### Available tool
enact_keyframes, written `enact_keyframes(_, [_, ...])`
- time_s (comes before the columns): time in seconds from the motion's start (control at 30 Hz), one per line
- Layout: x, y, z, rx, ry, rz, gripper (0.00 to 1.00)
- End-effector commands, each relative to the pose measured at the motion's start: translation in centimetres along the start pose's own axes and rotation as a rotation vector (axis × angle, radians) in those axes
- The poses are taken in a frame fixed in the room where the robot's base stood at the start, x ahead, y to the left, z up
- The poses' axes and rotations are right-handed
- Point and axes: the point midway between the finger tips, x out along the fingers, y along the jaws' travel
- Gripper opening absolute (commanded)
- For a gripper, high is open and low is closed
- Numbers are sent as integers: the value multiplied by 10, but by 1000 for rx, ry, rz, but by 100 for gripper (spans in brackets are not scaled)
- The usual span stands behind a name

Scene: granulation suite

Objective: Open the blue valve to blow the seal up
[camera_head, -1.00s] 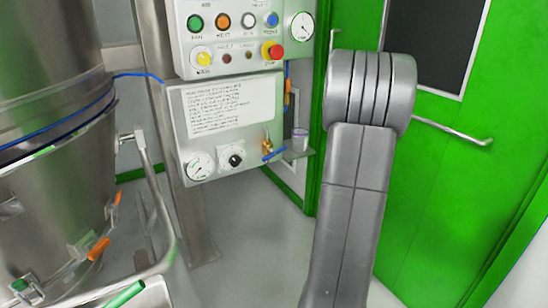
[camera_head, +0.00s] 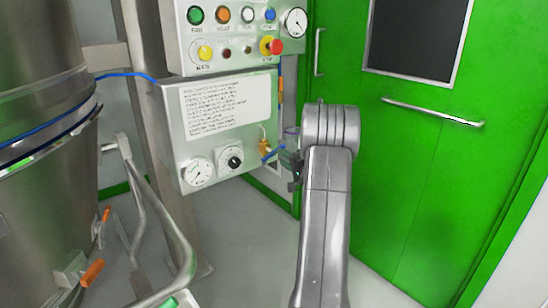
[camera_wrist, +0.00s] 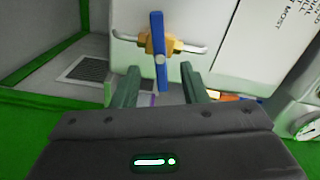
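The blue valve handle (camera_head: 274,152) sits on a small brass valve body (camera_head: 264,144) at the right side of the lower panel. In the wrist view the blue handle (camera_wrist: 158,45) stands upright in the picture, crosswise to the pale pipe through the brass body (camera_wrist: 174,44). My gripper (camera_wrist: 161,78) is open, with one finger on either side of the handle's lower end. I cannot tell whether a finger touches it. In the head view my gripper (camera_head: 291,160) is just right of the valve, mostly hidden by my arm.
The lower panel (camera_head: 175,120) carries a text plate, a gauge (camera_head: 198,172) and a black knob (camera_head: 230,158). A control box (camera_head: 230,35) with several buttons is above. A steel vessel (camera_head: 40,150) with a blue seal line stands left. A green door (camera_head: 420,170) is at right.

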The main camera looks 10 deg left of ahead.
Motion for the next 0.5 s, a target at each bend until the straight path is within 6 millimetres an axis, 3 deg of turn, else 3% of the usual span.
enact_keyframes(0.2, [40, 2, 1, -2, 0, -2, 40])
enact_keyframes(0.5, [60, 0, 0, 0, 2, 1, 40])
